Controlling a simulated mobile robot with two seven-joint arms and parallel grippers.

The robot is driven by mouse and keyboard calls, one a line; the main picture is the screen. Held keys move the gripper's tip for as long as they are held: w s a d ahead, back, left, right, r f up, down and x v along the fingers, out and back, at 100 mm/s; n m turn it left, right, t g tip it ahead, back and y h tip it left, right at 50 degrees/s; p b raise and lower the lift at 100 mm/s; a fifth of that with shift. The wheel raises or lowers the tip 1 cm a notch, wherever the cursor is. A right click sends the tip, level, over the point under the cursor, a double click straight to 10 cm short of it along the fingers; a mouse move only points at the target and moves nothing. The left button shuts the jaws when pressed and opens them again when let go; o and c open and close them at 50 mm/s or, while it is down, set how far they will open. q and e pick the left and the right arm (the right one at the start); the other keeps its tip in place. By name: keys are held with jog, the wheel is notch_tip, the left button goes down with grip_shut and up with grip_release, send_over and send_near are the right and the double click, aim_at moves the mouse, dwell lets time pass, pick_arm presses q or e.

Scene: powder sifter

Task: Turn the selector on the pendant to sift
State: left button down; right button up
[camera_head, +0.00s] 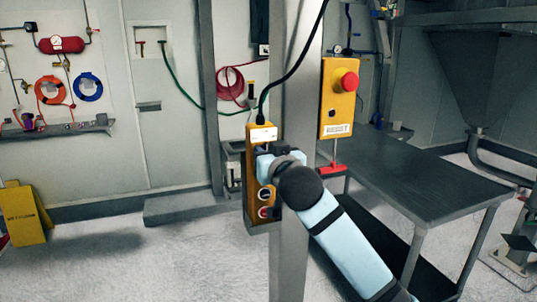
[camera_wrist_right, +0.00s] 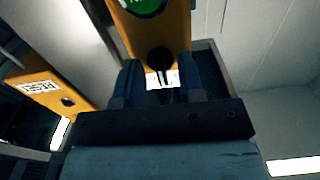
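The yellow pendant (camera_head: 252,215) hangs on a black cable at the grey post. It also shows in the wrist view (camera_wrist_right: 178,28). Its black selector knob (camera_wrist_right: 160,62) shows in the wrist view, with a white label (camera_wrist_right: 153,80) beside it. In the head view my gripper hides the selector. My right gripper (camera_wrist_right: 160,85) is at the pendant's face, its two dark fingers on either side of the knob. Narrow gaps seem to separate the fingers from the knob; contact is not clear. My left gripper is not in view.
A yellow box with a red mushroom button (camera_head: 346,81) is on the post, right of the pendant. A red-handled part (camera_head: 332,168) is below it. A dark table (camera_head: 430,180) stands at right.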

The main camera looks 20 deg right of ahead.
grip_shut()
pick_arm(q)
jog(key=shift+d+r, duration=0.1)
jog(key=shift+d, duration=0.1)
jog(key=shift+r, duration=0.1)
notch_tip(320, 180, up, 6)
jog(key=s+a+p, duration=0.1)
jog(key=p, duration=0.9)
pick_arm(e)
jog(key=n, duration=0.8)
jog(key=shift+n, duration=0.4)
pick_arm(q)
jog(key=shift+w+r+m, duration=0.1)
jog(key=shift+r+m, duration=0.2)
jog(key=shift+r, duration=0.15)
pick_arm(e)
grip_release()
